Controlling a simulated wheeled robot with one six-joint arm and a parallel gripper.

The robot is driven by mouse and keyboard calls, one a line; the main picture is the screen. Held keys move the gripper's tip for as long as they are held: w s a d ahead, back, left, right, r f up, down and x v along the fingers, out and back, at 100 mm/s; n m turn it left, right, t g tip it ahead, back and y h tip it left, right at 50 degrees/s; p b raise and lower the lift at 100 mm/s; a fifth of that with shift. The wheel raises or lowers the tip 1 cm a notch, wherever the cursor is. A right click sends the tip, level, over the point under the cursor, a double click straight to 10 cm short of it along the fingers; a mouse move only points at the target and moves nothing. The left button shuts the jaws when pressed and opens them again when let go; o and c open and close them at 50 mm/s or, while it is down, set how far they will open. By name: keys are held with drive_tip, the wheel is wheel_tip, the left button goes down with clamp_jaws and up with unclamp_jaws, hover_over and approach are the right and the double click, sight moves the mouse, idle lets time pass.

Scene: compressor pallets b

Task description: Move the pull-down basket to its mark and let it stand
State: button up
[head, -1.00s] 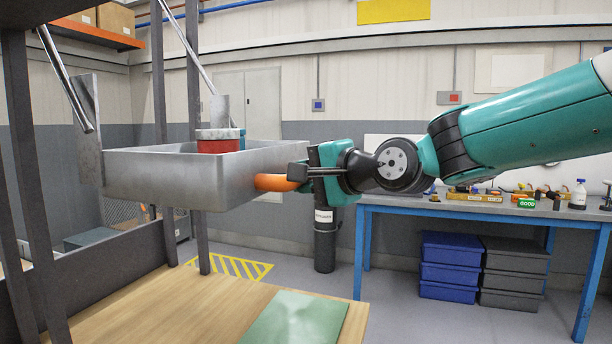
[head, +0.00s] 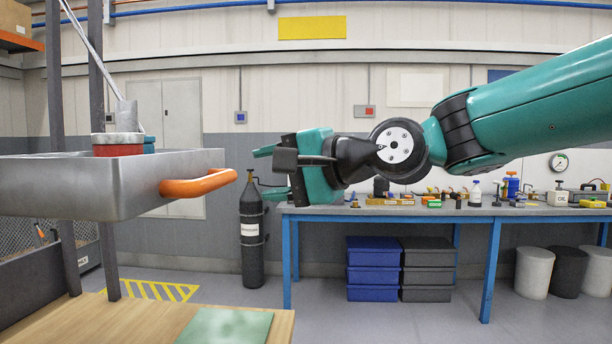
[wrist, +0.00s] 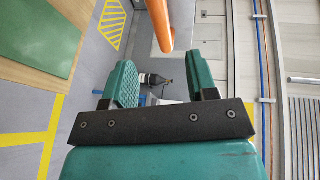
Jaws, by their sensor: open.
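The pull-down basket (head: 110,187) is a grey metal tray at the left of the head view, hanging level above a wooden worktop. Its orange handle (head: 200,184) sticks out from its right side, and the handle also shows at the top of the wrist view (wrist: 160,22). A red and a teal round item (head: 122,146) with a grey top sit in it. My gripper (head: 268,165) is open and empty, to the right of the handle and apart from it. A green mat (head: 226,327) lies on the worktop below. Part of the basket is cut off at the left edge.
The wooden worktop (head: 130,320) lies under the basket, with dark upright posts beside it. A blue bench (head: 400,212) with small items and stacked bins stands behind my arm. A black gas cylinder (head: 252,230) stands by the wall.

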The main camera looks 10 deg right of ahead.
drive_tip(key=v, duration=0.6)
drive_tip(key=shift+a, duration=0.1)
drive_tip(key=s+d+f+n+g+h+p, duration=0.3)
drive_tip(key=s+f+n+g+h+p, duration=0.3)
drive_tip(key=s+f+n+g, duration=0.4)
drive_tip(key=s+f+n+h, duration=0.1)
drive_tip(key=s+f+n, duration=0.3)
drive_tip(key=s+f, duration=0.3)
drive_tip(key=shift+s+n+g+h, duration=0.3)
drive_tip(key=shift+s+g, duration=0.1)
drive_tip(key=shift+s, duration=1.05)
